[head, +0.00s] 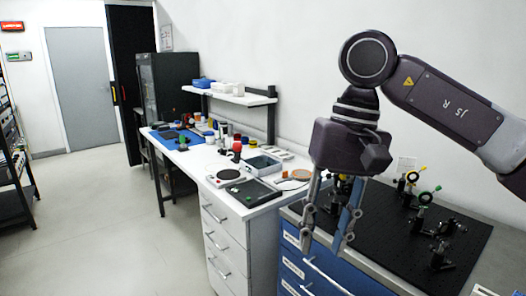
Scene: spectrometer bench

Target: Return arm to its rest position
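My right arm (445,103) comes in from the right edge, raised and bent, with its wrist hanging downward. My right gripper (322,243) points down in front of the blue drawer cabinet and the left end of the black optical breadboard. Its two fingers stand apart with a gap between them, and nothing shows between them. The fingers hide part of the cabinet front and the breadboard's near left corner. My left gripper and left arm are not in view.
The black breadboard (462,222) carries several small optic mounts (412,178). A white bench (188,157) to the left holds a scale, a dark tray (253,192) and several containers, with a shelf (232,97) above. Open floor (105,230) lies at left, beside a dark rack (14,150).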

